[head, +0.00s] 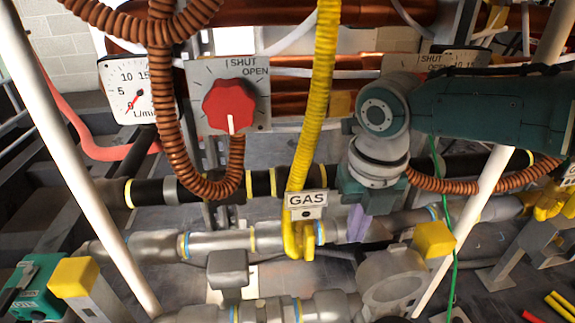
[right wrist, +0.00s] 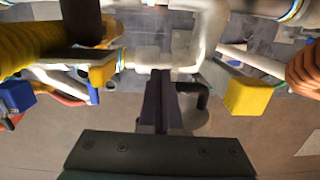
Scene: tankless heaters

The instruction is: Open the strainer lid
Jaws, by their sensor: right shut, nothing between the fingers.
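A round grey metal fitting (head: 388,275), which looks like the strainer, sits in the lower pipe at bottom right of the head view. I cannot tell its lid apart or whether it is open. My right gripper (head: 357,232) points down just above and left of the fitting, with its purple fingers together and empty. In the right wrist view the closed fingers (right wrist: 161,85) are in front of a grey round part (right wrist: 195,112), which they partly hide. I see no contact. My left gripper is not visible.
A yellow block (head: 434,239) stands right of the fitting. A yellow hose (head: 322,90) and GAS sign (head: 306,200) are left of my right gripper. A red knob (head: 230,105), gauge (head: 135,92) and copper hose (head: 170,150) are further left. A green wire (head: 446,200) hangs at right.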

